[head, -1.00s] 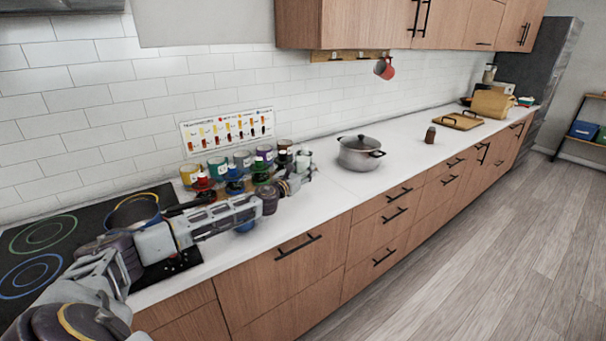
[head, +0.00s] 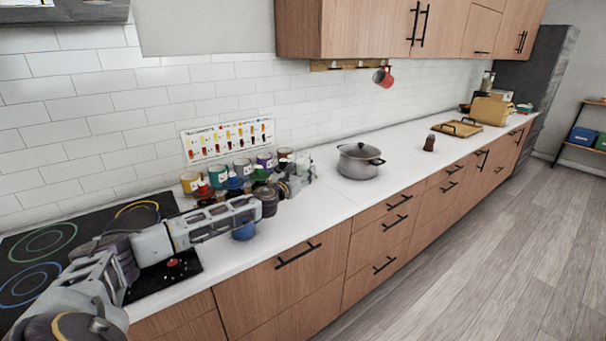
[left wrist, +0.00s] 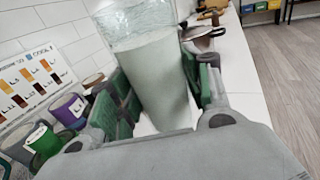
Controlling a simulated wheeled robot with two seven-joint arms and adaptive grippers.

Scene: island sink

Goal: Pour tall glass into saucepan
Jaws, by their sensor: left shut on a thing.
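My left gripper (head: 298,181) is shut on the tall glass (left wrist: 160,80), above the counter beside a row of mugs. In the left wrist view the glass stands between the green finger pads (left wrist: 123,98) and holds a pale, cloudy liquid with clear glass above it. Only a small part of the glass shows in the head view (head: 304,162). A lidded steel pot (head: 358,162) stands on the counter to the right of the gripper, apart from it. I see no open saucepan now. My right gripper is not in view.
Several coloured mugs (head: 218,176) stand by the wall below a chart (head: 228,137). A blue cup (head: 243,232) is below my left arm. A black cooktop (head: 60,250) is at left. A brown jar (head: 429,139) and wooden tray (head: 456,128) are farther right. Counter between pot and jar is clear.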

